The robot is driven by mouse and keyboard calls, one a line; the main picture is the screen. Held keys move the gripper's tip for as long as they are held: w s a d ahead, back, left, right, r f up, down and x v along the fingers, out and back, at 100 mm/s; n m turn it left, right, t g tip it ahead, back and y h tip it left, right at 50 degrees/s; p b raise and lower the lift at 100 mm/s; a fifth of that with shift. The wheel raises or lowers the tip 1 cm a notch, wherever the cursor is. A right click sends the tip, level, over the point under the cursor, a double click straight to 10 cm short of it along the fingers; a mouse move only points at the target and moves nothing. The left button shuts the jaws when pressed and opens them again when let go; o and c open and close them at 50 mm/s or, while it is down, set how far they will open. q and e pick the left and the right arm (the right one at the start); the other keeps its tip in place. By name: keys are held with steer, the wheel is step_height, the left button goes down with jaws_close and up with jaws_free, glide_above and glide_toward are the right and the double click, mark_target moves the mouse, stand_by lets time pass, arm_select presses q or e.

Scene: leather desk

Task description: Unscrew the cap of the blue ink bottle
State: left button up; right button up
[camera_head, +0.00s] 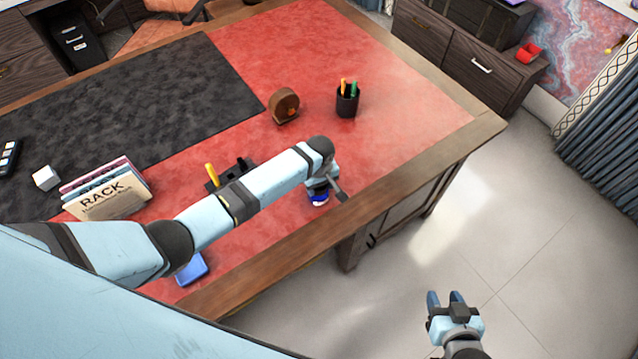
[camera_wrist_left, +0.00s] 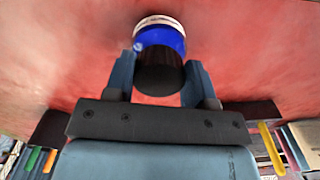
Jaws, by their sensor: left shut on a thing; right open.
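The blue ink bottle (camera_head: 319,199) stands on the red leather desk top near its front edge, mostly hidden under my left gripper in the head view. In the left wrist view the bottle (camera_wrist_left: 160,37) shows a blue body with a pale band, and its black cap (camera_wrist_left: 160,80) is between my fingers. My left gripper (camera_wrist_left: 160,75) is shut on the cap from above; it also shows in the head view (camera_head: 320,184). My right gripper (camera_head: 446,298) is open and empty over the floor, off the desk.
A black pen cup (camera_head: 347,101) and a round wooden item (camera_head: 284,106) stand behind the bottle. A dark holder with a yellow item (camera_head: 212,176), a book rack (camera_head: 108,192) and a blue item (camera_head: 192,269) are to the left. The right part of the desk (camera_head: 420,105) is clear.

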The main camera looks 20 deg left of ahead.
arm_select(q)
steer(key=shift+d+n, duration=0.15)
steer(key=shift+n, duration=0.95)
steer(key=shift+w+n, duration=0.1)
steer(key=shift+n, duration=0.8)
steer(key=shift+n, duration=1.2)
steer(key=shift+w+n, duration=0.1)
steer(key=shift+n, duration=0.7)
steer(key=n, duration=0.3)
steer(key=shift+n, duration=0.3)
steer(key=shift+w, duration=0.1)
